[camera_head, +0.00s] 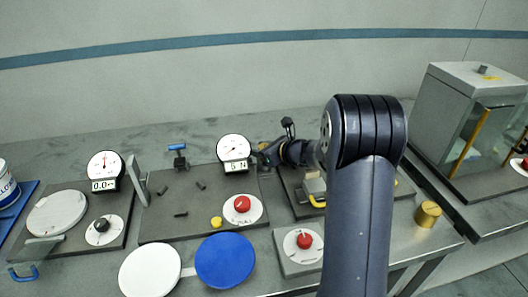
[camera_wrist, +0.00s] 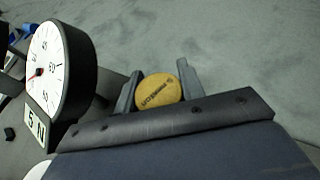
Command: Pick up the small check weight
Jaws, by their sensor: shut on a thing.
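In the wrist view, the small check weight (camera_wrist: 160,91) is a yellow-brass round piece with dark lettering on its face, too small to read. It sits between the two grey fingers of my gripper (camera_wrist: 157,84), which are shut on it. In the head view, my gripper (camera_head: 262,157) is just right of the dial that reads about 5, above the back of the grey plate. The weight is hard to make out there. I cannot tell its exact height above the bench.
The dial gauge (camera_wrist: 62,68) stands close left of my gripper in the wrist view. A larger brass cylinder (camera_head: 428,214) stands at the bench's right. A small yellow piece (camera_head: 216,222) and a red button (camera_head: 242,204) are on the middle plate. A glass-sided cabinet (camera_head: 470,110) stands far right.

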